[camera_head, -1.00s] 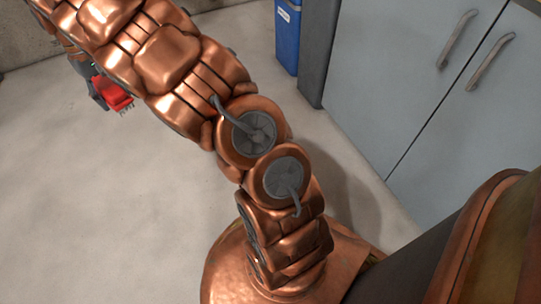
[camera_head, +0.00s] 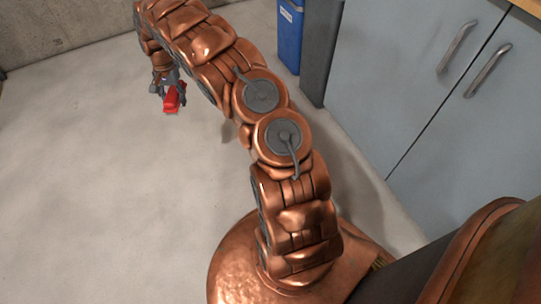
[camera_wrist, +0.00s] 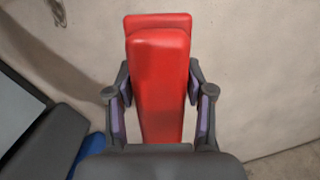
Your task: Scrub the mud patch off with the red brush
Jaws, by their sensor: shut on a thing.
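The red brush (camera_head: 175,98) is in my gripper (camera_head: 168,84), at the upper left of the head view, over the pale floor. In the wrist view, the brush (camera_wrist: 160,75) sits upright in the picture between the two dark fingers of my gripper (camera_wrist: 158,92), which is shut on it. The bristles are hidden there. I cannot make out a mud patch for certain. A dark brownish streak (camera_wrist: 38,52) runs across the pale surface at the upper left of the wrist view; I cannot tell if it is mud or shadow.
A blue bin (camera_head: 290,35) and a dark grey bin (camera_head: 318,50) stand beside grey cabinets (camera_head: 420,80) with bar handles on the right. A concrete wall (camera_head: 60,30) is at the back left. The floor (camera_head: 100,190) at the left is clear.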

